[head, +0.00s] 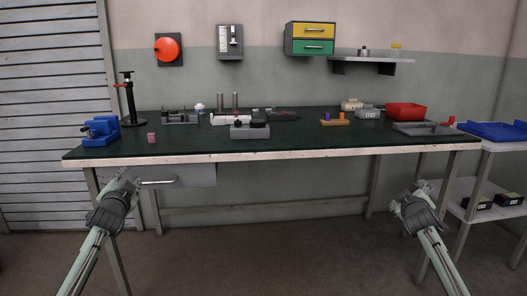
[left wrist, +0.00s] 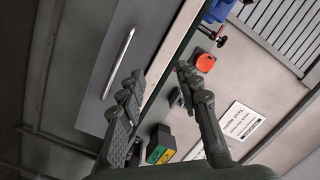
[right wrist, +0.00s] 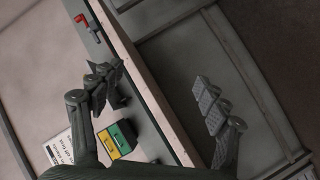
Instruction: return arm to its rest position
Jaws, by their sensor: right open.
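My left gripper (head: 122,183) is in front of the table's left part, below the tabletop edge, beside the drawer handle. In the left wrist view its two fingers (left wrist: 158,84) stand apart with nothing between them. My right gripper (head: 417,189) is low in front of the table's right part. In the right wrist view its fingers (right wrist: 158,90) are wide apart and empty. Both arms reach up from the bottom of the head view. Neither gripper visibly touches anything.
The workbench (head: 300,153) holds a blue vise (head: 100,131), a pink block (head: 151,138), a grey fixture (head: 250,132) and a red bin (head: 406,111). A grey drawer (head: 197,174) hangs under its left side. A side cart (head: 497,146) stands right. The floor between the arms is clear.

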